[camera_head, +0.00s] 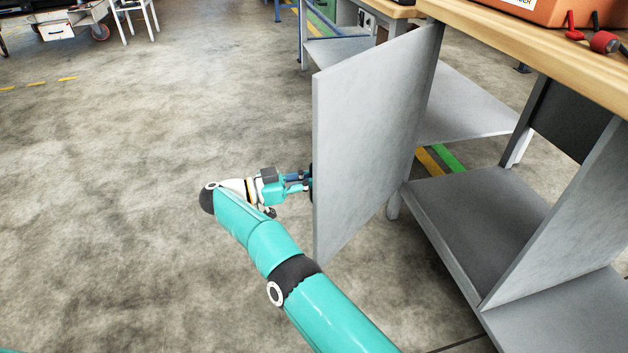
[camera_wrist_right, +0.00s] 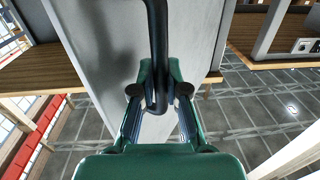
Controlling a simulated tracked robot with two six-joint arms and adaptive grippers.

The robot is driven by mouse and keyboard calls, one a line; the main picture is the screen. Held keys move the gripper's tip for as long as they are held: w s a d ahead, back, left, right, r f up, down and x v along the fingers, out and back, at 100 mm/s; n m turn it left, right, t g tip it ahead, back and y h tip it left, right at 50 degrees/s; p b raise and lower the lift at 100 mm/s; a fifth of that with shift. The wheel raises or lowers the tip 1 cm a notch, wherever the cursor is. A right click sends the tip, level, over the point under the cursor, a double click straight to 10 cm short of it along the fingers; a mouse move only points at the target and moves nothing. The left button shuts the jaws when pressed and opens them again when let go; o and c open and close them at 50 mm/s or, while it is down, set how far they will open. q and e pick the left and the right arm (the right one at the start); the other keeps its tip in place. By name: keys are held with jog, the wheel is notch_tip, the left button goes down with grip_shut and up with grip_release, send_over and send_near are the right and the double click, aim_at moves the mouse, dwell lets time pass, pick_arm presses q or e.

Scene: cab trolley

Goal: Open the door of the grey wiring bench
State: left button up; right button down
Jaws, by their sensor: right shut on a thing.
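The grey door (camera_head: 366,140) of the grey wiring bench (camera_head: 465,215) stands swung well out from the bench, and the shelf compartment behind it is exposed. My right gripper (camera_head: 305,181) is at the door's outer face, its fingertips partly hidden by the door's edge. In the right wrist view my right gripper (camera_wrist_right: 159,98) is shut on the dark bar handle (camera_wrist_right: 157,40), which is fixed to the grey door panel (camera_wrist_right: 201,38). My left gripper is not in view.
The bench's wooden top (camera_head: 540,47) carries an orange case (camera_head: 560,10) and a red-and-black tool (camera_head: 604,42) at the right. Another bench with a blue frame stands behind the door. A white trolley (camera_head: 72,24) is far left. The concrete floor left of the door is clear.

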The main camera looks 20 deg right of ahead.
jog(key=shift+w+f, duration=0.1)
dwell(0.3)
jog(key=c, duration=1.2)
grip_release()
